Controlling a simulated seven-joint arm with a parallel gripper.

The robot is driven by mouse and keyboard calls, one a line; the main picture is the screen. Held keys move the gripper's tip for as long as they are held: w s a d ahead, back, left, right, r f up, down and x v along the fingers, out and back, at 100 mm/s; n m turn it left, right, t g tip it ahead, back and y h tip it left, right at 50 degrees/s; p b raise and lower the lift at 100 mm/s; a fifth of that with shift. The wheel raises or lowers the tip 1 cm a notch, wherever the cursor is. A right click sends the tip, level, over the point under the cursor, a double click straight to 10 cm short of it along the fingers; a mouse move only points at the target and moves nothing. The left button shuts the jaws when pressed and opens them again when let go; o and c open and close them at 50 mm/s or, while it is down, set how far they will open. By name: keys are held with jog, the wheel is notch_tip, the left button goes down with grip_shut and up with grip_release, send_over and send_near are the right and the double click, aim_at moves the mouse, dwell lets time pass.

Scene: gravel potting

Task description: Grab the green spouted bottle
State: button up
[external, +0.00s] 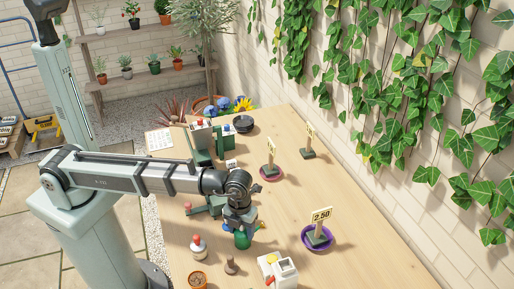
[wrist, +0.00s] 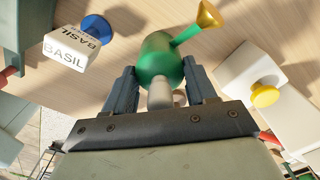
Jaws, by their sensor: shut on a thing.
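The green spouted bottle (wrist: 158,58) sits between the two fingers of my gripper (wrist: 160,88) in the wrist view. It has a rounded green body, a green spout pointing up and right, and a flared gold tip (wrist: 208,14). A pale cylindrical part of it shows near the gripper's palm. My gripper is shut on the bottle. In the external view, my gripper (external: 240,222) points down over the wooden table, and the green bottle (external: 243,240) shows just below it. Its upper part is hidden by my gripper. I cannot tell whether it touches the table.
A white block with a yellow knob (wrist: 264,95) lies right of the bottle; a BASIL stamp (wrist: 66,50) lies left. A red-topped white bottle (external: 199,250), brown stamp (external: 231,266) and terracotta pot (external: 197,282) stand nearby. A purple saucer (external: 304,239) holds a price sign.

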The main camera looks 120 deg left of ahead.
jog(key=c, duration=0.6)
jog(key=shift+r, duration=0.1)
